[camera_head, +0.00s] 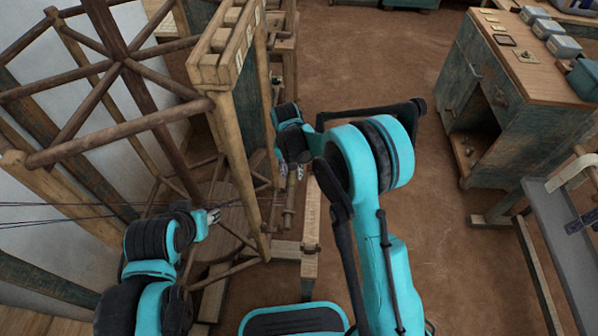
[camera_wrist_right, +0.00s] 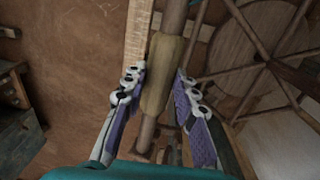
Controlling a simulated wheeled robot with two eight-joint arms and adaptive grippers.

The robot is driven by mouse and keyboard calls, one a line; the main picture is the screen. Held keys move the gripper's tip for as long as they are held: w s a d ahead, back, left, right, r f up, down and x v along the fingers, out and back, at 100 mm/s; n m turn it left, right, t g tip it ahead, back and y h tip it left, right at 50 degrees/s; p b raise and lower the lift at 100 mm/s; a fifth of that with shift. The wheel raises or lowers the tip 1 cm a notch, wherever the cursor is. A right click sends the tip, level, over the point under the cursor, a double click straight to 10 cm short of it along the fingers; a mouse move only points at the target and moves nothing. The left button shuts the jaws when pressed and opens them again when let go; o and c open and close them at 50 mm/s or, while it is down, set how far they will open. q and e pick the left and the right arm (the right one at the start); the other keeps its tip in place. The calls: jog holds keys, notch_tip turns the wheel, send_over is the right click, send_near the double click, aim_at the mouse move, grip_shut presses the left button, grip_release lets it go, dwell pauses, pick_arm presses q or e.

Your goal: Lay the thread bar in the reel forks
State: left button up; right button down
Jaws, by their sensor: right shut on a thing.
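The thread bar is a pale wooden rod with a thicker light-brown middle (camera_wrist_right: 160,75), seen between the fingers of my right gripper (camera_wrist_right: 158,95) in the right wrist view. My right gripper is shut on it. In the head view this gripper (camera_head: 291,171) is beside the wooden frame, with part of a rod (camera_head: 288,212) below it. The large spoked wooden reel (camera_head: 120,62) stands at the left. I cannot make out its forks clearly. My left gripper (camera_head: 213,216) is low beside the reel, near dark threads; whether its fingers are open or shut is unclear.
A wooden loom post (camera_head: 238,165) stands between the reel and my right gripper. Dark threads (camera_head: 60,204) run across at the left. A wooden cabinet (camera_head: 500,85) with boxes on top stands at the right. The brown floor between is clear.

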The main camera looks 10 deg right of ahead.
jog(key=a+f+b, duration=0.3)
jog(key=a+f, duration=0.2)
jog(key=shift+w, duration=0.45)
dwell(0.6)
jog(key=shift+f, duration=0.15)
jog(key=c, duration=1.1)
grip_release()
jog(key=r, duration=1.2)
jog(key=shift+a, duration=0.3)
jog(key=shift+d+r, duration=0.1)
